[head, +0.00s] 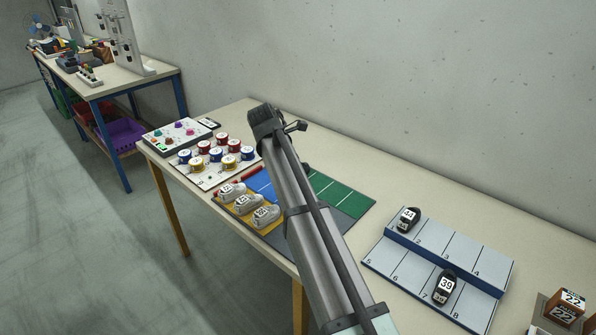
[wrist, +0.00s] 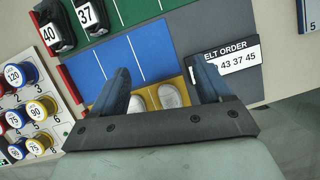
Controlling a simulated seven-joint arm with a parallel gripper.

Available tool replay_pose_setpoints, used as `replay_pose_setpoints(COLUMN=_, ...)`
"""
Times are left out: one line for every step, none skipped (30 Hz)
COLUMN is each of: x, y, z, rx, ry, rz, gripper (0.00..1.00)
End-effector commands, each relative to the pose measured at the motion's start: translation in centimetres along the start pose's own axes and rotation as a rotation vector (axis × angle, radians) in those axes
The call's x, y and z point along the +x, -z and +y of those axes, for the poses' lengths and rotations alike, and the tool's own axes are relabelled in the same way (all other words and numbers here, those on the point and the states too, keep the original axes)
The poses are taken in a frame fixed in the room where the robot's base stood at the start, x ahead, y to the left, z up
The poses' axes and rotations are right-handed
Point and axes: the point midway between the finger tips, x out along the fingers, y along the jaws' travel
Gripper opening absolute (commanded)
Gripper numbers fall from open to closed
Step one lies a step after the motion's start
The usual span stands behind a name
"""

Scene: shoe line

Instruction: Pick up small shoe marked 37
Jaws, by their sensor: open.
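The small dark shoe marked 37 (wrist: 87,15) shows at the top left of the wrist view, partly cut off by the frame edge. It is next to a like dark shoe marked 40 (wrist: 50,32). I cannot make out the 37 shoe in the head view, where my arm covers part of the mat. My gripper (wrist: 159,70) is open, its two fingers apart above the blue and yellow fields. The 37 shoe is well ahead and to the left of the fingers. Two pale shoe toes (wrist: 170,96) show between the fingers, lower down.
White labelled shoes (head: 265,214) stand on the mat's yellow strip. Numbered spools (head: 229,162) stand on a board to the left. A card reading "43 37 45" (wrist: 231,62) lies by the mat. A grey rack (head: 435,243) at right holds dark shoes 44 and 39.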

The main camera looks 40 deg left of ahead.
Motion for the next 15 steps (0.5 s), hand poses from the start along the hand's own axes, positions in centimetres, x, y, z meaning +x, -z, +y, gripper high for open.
replay_pose_setpoints(x=0.6, y=-2.2, z=2.0, rx=0.011, ry=0.003, rz=0.002, gripper=0.78)
replay_pose_setpoints(x=0.9, y=-3.1, z=2.6, rx=0.016, ry=0.003, rz=0.003, gripper=0.78)
replay_pose_setpoints(x=1.1, y=-4.0, z=3.6, rx=0.013, ry=0.000, rz=0.004, gripper=0.78)
replay_pose_setpoints(x=1.4, y=-4.8, z=4.3, rx=0.013, ry=-0.002, rz=0.004, gripper=0.78)
replay_pose_setpoints(x=1.4, y=-5.2, z=5.1, rx=0.006, ry=-0.007, rz=0.004, gripper=0.78)
replay_pose_setpoints(x=1.6, y=-5.7, z=6.0, rx=-0.003, ry=-0.011, rz=0.004, gripper=0.78)
replay_pose_setpoints(x=1.5, y=-6.0, z=6.9, rx=-0.013, ry=-0.017, rz=0.004, gripper=0.78)
replay_pose_setpoints(x=1.5, y=-6.2, z=7.6, rx=-0.022, ry=-0.022, rz=0.003, gripper=0.78)
replay_pose_setpoints(x=1.5, y=-6.5, z=8.4, rx=-0.037, ry=-0.031, rz=0.002, gripper=0.78)
replay_pose_setpoints(x=1.4, y=-6.7, z=9.0, rx=-0.047, ry=-0.037, rz=0.001, gripper=0.78)
replay_pose_setpoints(x=1.4, y=-6.8, z=9.4, rx=-0.059, ry=-0.044, rz=0.000, gripper=0.78)
replay_pose_setpoints(x=1.4, y=-7.0, z=9.9, rx=-0.076, ry=-0.052, rz=-0.001, gripper=0.78)
replay_pose_setpoints(x=1.4, y=-7.0, z=10.1, rx=-0.094, ry=-0.061, rz=-0.004, gripper=0.78)
replay_pose_setpoints(x=1.4, y=-7.0, z=10.1, rx=-0.110, ry=-0.068, rz=-0.006, gripper=0.78)
replay_pose_setpoints(x=1.4, y=-6.9, z=10.1, rx=-0.127, ry=-0.073, rz=-0.009, gripper=0.78)
